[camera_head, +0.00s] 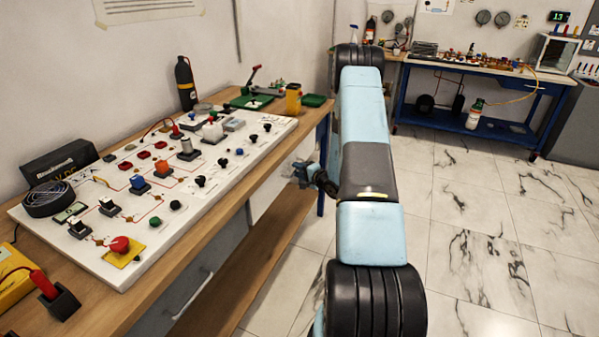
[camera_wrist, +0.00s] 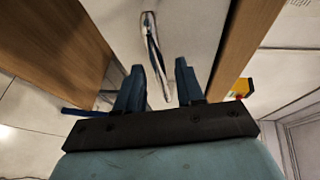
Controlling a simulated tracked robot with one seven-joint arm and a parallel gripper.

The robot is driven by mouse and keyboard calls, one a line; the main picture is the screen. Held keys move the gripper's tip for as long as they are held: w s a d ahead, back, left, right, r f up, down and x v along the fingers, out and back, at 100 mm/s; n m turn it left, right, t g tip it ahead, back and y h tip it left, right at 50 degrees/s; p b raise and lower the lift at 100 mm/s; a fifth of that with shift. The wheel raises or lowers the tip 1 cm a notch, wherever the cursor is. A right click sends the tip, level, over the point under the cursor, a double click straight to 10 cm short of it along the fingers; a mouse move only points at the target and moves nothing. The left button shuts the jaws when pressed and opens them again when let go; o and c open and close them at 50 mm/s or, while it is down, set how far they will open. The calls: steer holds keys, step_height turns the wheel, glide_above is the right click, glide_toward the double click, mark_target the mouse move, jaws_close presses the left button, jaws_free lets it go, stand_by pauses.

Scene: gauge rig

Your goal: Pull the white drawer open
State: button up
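The white drawer (camera_head: 262,197) sits under the wooden workbench top, on the side that faces my arm. Its pale front fills the upper middle of the wrist view (camera_wrist: 195,28). A slim metal bar handle (camera_wrist: 153,45) runs lengthwise on that front. My gripper (camera_wrist: 159,72) is open, with one dark blue finger on each side of the handle in the picture. A gap shows between the handle and both fingers; how deep the fingers reach around it I cannot tell. In the head view my gripper (camera_head: 303,172) is beside the drawer front, partly hidden by my arm.
The workbench (camera_head: 105,318) carries a white panel (camera_head: 150,240) with switches and knobs. A grey lower front with its own handle (camera_head: 193,291) is nearer. The tiled floor (camera_head: 475,240) to the right is clear. A blue-framed bench (camera_head: 480,72) stands at the back.

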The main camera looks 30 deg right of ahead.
jaws_close()
steer(key=shift+s, duration=0.1)
stand_by(0.5)
